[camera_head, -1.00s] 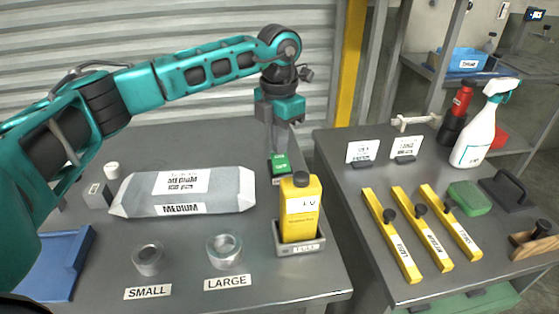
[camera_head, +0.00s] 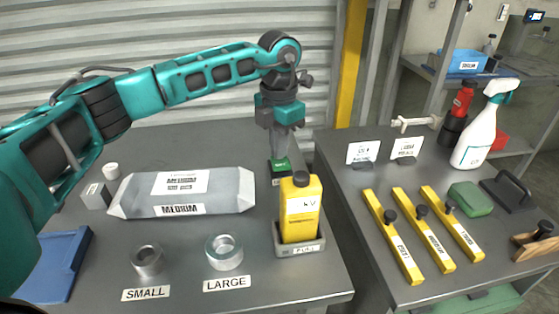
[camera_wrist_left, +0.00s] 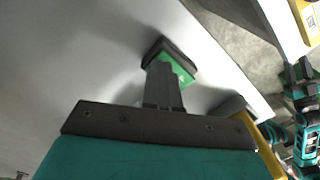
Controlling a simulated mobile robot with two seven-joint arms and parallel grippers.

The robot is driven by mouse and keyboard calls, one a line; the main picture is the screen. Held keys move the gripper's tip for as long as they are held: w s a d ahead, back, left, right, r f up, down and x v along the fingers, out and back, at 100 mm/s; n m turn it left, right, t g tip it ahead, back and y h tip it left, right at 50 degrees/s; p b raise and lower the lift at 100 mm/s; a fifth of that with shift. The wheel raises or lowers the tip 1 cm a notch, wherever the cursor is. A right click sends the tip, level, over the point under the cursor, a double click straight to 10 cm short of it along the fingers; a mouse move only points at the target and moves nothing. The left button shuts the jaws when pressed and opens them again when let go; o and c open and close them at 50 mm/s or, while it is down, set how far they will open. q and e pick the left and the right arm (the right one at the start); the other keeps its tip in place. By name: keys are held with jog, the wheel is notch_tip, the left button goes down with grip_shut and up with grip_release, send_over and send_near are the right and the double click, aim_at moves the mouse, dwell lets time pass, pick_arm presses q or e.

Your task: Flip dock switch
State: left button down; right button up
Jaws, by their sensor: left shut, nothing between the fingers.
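A small dark block with a green top (camera_head: 281,168), which looks like the dock switch, stands on the left table behind the yellow bottle (camera_head: 299,208). The bottle is upright in a grey holder (camera_head: 301,247). My left gripper (camera_head: 280,155) points down right over the green top, fingers together and empty. In the left wrist view the shut fingers (camera_wrist_left: 164,72) reach the block (camera_wrist_left: 172,58) and cover part of it. I cannot tell whether they touch it or which way the switch is set. My right gripper is not seen.
A grey MEDIUM pack (camera_head: 185,192), two metal rings (camera_head: 148,259) (camera_head: 223,251) and a blue tray (camera_head: 55,268) lie on the left table. The right table holds yellow bars (camera_head: 423,229), a green block (camera_head: 471,199) and a spray bottle (camera_head: 479,130). A gap separates the tables.

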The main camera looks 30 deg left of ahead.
pick_arm(q)
notch_tip(320, 180, up, 7)
jog(key=p, duration=0.5)
jog(key=shift+s+f, duration=0.1)
dwell(0.6)
